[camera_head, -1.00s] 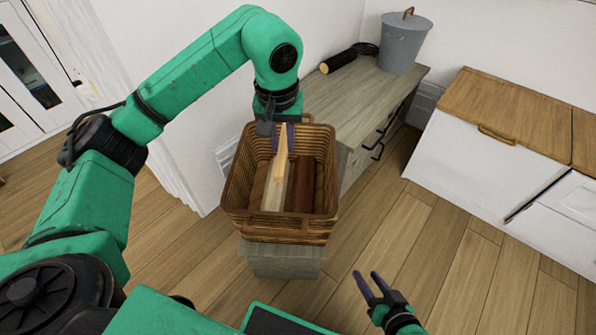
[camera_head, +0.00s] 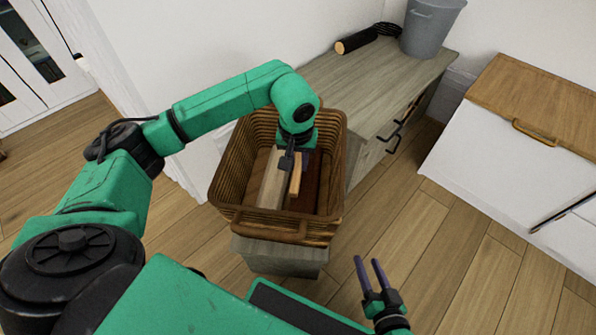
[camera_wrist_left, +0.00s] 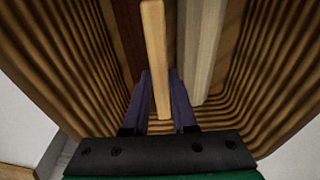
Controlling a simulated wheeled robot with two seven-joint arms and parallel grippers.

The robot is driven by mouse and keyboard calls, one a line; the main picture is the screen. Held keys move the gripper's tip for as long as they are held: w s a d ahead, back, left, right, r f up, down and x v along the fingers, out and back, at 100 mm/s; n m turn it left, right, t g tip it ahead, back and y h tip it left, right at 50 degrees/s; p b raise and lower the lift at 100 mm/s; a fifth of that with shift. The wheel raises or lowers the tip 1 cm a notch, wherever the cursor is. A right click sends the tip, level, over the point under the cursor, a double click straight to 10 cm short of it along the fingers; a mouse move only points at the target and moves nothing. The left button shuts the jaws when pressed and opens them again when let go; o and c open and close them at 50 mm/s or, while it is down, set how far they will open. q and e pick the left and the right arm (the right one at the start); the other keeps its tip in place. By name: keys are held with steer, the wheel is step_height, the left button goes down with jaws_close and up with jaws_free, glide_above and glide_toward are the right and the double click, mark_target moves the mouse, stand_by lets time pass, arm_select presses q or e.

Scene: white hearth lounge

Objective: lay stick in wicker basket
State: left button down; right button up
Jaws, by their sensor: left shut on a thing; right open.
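The wicker basket (camera_head: 236,165) stands on a grey wooden stand below my left arm. My left gripper (camera_head: 293,165) is down inside the basket, shut on a pale wooden stick (camera_head: 295,182). In the left wrist view the stick (camera_wrist_left: 155,60) stands out between the purple fingers of my left gripper (camera_wrist_left: 160,105), above the pieces in the basket. Whether it touches them I cannot tell. A pale log (camera_head: 271,181) and darker brown pieces lie in the basket. My right gripper (camera_head: 371,272) is open and empty, out over the floor to the right of the basket.
A grey wooden cabinet (camera_head: 350,85) stands behind the basket, with a dark log (camera_head: 356,42) and a grey bucket (camera_head: 430,28) on it. A white chest with a wooden top (camera_head: 530,105) is at the right. The floor between is clear.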

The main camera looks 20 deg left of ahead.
mark_target(297, 172)
arm_select(q)
step_height(297, 172, down, 2)
steer(key=shift+f, duration=0.1)
arm_select(e)
steer(key=shift+f, duration=0.5)
arm_select(q)
steer(key=shift+f+b, duration=0.3)
steer(key=shift+b, duration=0.05)
steer(key=c, duration=0.7)
jaws_free()
arm_select(e)
steer(key=shift+f, duration=0.25)
arm_select(q)
steer(key=shift+r, duration=0.15)
arm_select(e)
steer(key=shift+r, duration=0.1)
